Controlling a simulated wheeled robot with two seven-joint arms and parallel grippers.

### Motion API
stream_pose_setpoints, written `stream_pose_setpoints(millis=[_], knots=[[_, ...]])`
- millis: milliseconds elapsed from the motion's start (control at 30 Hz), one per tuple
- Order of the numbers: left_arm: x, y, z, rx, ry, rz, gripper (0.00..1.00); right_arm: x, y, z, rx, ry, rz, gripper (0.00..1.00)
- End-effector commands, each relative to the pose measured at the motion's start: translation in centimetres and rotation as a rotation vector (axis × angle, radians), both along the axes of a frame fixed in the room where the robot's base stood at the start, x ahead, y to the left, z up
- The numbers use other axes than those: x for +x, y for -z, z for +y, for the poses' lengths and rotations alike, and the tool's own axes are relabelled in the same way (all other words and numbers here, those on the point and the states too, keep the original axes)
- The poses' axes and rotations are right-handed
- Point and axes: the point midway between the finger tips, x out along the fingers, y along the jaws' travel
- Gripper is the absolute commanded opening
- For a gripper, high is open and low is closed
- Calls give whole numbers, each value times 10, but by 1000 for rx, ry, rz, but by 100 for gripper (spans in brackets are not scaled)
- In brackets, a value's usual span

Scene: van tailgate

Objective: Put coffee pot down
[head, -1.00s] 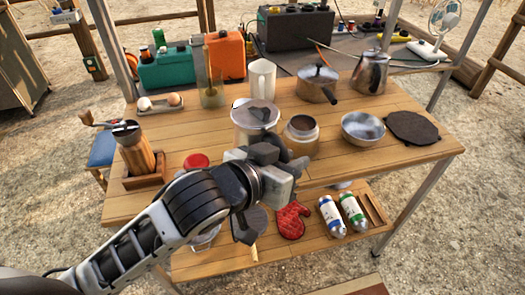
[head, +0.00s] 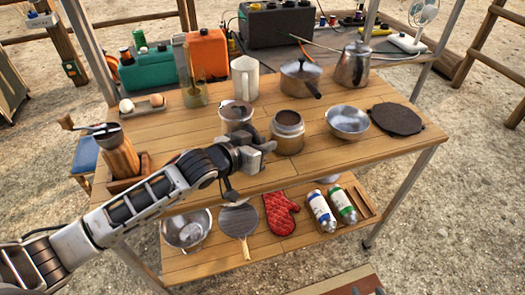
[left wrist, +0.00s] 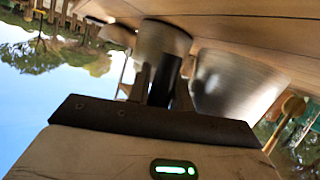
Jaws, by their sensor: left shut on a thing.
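The coffee pot (head: 236,112) is a small metal vessel with a dark top, upright near the middle of the table in the head view. My left gripper (head: 258,148) is right in front of it, shut on it at its near side. The gripper hides the pot's lower part and the grip point. The pot is low over the tabletop; I cannot tell whether its base touches. In the left wrist view, turned upside down, the dark fingers (left wrist: 165,82) are in front of metal vessels close to the wooden top. My right gripper is not in view.
A canister (head: 288,133) stands just right of the gripper, with a metal bowl (head: 348,121) and dark trivet (head: 397,119) beyond. A white pitcher (head: 244,78), saucepan (head: 301,79) and kettle (head: 353,65) stand behind. A grinder (head: 118,155) is at left. The wooden table (head: 180,124) has clear room left of the pot.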

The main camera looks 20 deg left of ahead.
Motion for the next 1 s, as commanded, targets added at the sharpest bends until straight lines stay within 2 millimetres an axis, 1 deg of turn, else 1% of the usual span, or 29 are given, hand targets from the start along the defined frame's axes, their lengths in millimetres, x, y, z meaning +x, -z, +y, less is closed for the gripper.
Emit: stream_pose_setpoints(millis=[33,133,400,533,567,600,633,867,967,1000], knots=[[-1,8,-1,0,2,2,0,-1,0,0,-1,-1,2,36],[-1,17,-1,-1,3,0,0,-1,0,0,-1,-1,2,36],[-1,19,-2,-2,3,-1,0,-1,2,0,-1,-1,5,36],[-1,23,-2,-1,3,0,0,-2,4,1,0,0,6,36],[-2,24,-1,-1,2,3,30,-1,3,1,1,0,5,36],[-2,24,-2,-1,2,3,41,-1,3,1,2,1,6,36],[-2,24,-1,-1,2,3,43,-1,3,1,3,1,5,36],[-2,24,-1,0,1,4,43,3,1,2,7,4,-3,36],[-2,19,-1,0,1,2,43,4,-2,2,7,4,-5,36],[-5,19,1,0,1,4,43,4,-1,2,7,4,-5,36]])
